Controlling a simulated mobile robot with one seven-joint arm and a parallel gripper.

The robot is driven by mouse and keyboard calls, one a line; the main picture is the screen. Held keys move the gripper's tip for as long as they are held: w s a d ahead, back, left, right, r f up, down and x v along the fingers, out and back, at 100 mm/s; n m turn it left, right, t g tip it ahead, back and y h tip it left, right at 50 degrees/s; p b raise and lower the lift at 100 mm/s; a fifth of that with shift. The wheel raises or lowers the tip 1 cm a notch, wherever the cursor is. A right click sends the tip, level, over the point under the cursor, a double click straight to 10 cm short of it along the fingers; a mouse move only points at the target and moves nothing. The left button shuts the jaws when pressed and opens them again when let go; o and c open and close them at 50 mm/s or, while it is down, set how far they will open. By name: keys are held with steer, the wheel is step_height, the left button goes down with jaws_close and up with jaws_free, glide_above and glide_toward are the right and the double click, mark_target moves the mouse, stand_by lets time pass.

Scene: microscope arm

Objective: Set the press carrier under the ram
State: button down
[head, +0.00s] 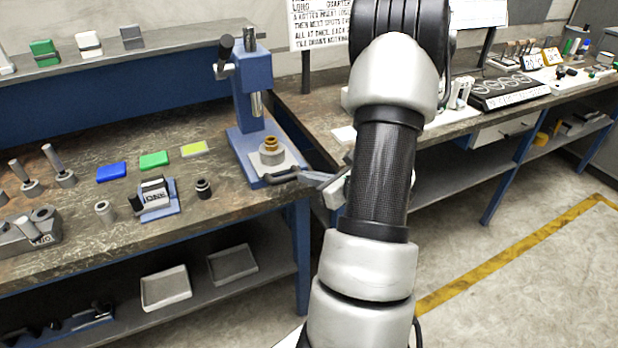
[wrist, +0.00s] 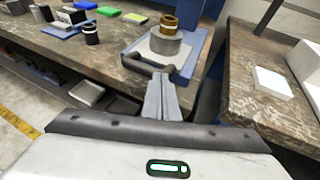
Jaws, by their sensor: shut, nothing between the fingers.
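The blue arbor press (head: 245,90) stands at the right end of the left workbench, its steel ram (head: 257,104) hanging above the base. The press carrier (head: 284,162) is a pale plate with a dark handle on its near edge. It lies on the press base and bears a grey cylinder with a brass bushing (head: 270,144). The ram is raised clear of the bushing; I cannot tell if they line up. In the wrist view the carrier (wrist: 187,52) is just beyond my gripper (wrist: 160,76). The fingers are shut and empty, tips close to the handle; contact is unclear.
A black-capped cylinder (head: 203,188), a labelled block stand (head: 157,197) and blue, green and yellow pads lie left of the press. A second bench (head: 430,127) stands to the right, across a gap. My arm hides part of it.

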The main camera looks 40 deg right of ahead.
mark_target(292, 160)
steer(key=w+b, duration=0.1)
steer(key=w, duration=0.2)
steer(key=w+d+b, duration=0.1)
steer(key=w, duration=0.3)
steer(key=w+d, duration=0.1)
steer(key=w, duration=0.2)
steer(key=shift+w+d+f+b, duration=0.1)
steer(key=shift+w+d+b, duration=0.15)
steer(key=shift+b, duration=0.15)
steer(key=shift+w, duration=0.3)
steer(key=shift+r, duration=0.3)
steer(key=shift+d, duration=0.1)
